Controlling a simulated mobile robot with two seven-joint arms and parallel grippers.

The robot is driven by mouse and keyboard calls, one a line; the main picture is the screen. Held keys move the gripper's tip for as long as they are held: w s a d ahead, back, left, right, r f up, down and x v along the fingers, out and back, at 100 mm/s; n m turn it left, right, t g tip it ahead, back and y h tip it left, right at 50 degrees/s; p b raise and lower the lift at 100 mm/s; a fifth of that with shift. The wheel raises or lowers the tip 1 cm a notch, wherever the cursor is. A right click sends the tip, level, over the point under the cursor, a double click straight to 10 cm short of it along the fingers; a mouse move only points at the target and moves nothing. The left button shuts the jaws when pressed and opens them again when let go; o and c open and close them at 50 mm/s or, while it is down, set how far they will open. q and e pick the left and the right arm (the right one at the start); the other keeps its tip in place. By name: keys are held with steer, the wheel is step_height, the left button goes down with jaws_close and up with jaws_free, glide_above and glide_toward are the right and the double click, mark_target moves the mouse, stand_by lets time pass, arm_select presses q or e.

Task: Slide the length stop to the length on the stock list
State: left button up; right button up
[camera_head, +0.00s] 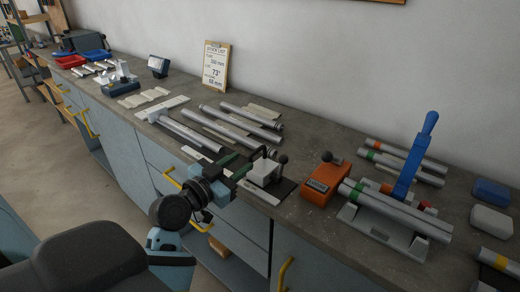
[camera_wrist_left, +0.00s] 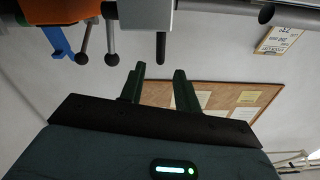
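The length stop (camera_head: 266,172) is a light grey block with dark ball-ended levers, on a rail near the bench's front edge. My left gripper (camera_head: 241,168) is just left of it, fingers pointing at it. In the left wrist view the fingers (camera_wrist_left: 160,72) are apart, with nothing between them. The grey block (camera_wrist_left: 142,14) is beyond the tips, and a dark peg (camera_wrist_left: 160,48) lines up with the gap, apart from the fingers. The stock list (camera_head: 216,66) leans on the wall; "73°" reads, while its millimetre figures are too small to trust. My right gripper is not in view.
An orange unit with a display (camera_head: 323,181) stands right of the stop. Further right, a grey fixture (camera_head: 383,233) holds tubes beside a blue lever (camera_head: 414,158). Loose metal tubes (camera_head: 238,122) lie behind my gripper. Red (camera_head: 70,61) and blue trays (camera_head: 97,54) are far left.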

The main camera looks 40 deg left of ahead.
mark_target(257, 151)
arm_select(q)
steer(key=shift+w+d+p, duration=0.15)
steer(key=shift+w+p, duration=0.1)
steer(key=shift+w, duration=1.65)
steer(key=shift+w+d+p, duration=0.15)
steer(key=shift+w+p, duration=0.05)
steer(key=shift+w, duration=1.7)
jaws_close()
